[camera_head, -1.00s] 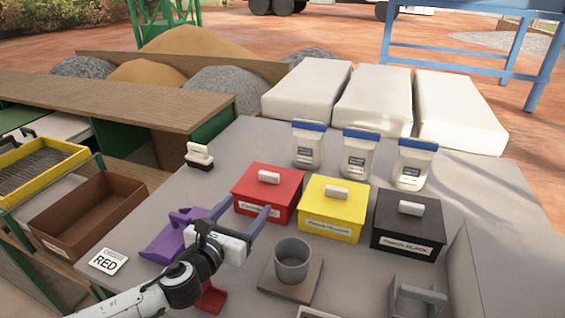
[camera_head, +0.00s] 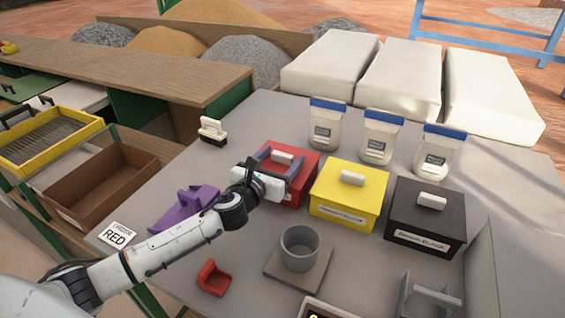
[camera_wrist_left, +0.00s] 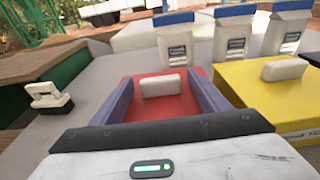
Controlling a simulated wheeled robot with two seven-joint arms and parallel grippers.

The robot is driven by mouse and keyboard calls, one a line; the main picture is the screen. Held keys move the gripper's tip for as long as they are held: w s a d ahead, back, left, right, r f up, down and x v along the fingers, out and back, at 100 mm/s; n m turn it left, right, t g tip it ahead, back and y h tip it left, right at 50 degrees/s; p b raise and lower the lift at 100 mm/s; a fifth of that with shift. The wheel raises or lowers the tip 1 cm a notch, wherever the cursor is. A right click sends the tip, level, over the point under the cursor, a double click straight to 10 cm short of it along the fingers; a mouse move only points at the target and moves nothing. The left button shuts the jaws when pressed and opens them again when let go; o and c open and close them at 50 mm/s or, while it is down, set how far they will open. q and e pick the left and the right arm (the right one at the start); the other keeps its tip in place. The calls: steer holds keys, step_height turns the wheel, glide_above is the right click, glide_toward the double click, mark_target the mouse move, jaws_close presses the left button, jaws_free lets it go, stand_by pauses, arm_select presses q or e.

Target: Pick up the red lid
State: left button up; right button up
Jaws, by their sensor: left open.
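The red lid (camera_head: 299,158) with its white handle (camera_head: 281,157) sits on the red box, left of the yellow and black boxes. In the left wrist view the red lid (camera_wrist_left: 140,104) lies straight ahead, its white handle (camera_wrist_left: 160,84) between the fingers. My left gripper (camera_head: 279,162) is open, with purple-grey fingers (camera_wrist_left: 164,98) on either side of the handle and apart from it. The front of the red box is partly hidden by my gripper. My right gripper is not in view.
The yellow box (camera_head: 347,196) and black box (camera_head: 424,219) stand to the right. A white-handled brush (camera_head: 212,130) stands left.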

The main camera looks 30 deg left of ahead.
arm_select(q)
steer(key=shift+w+f, duration=0.1)
steer(key=shift+w, duration=0.4)
steer(key=c, duration=1.2)
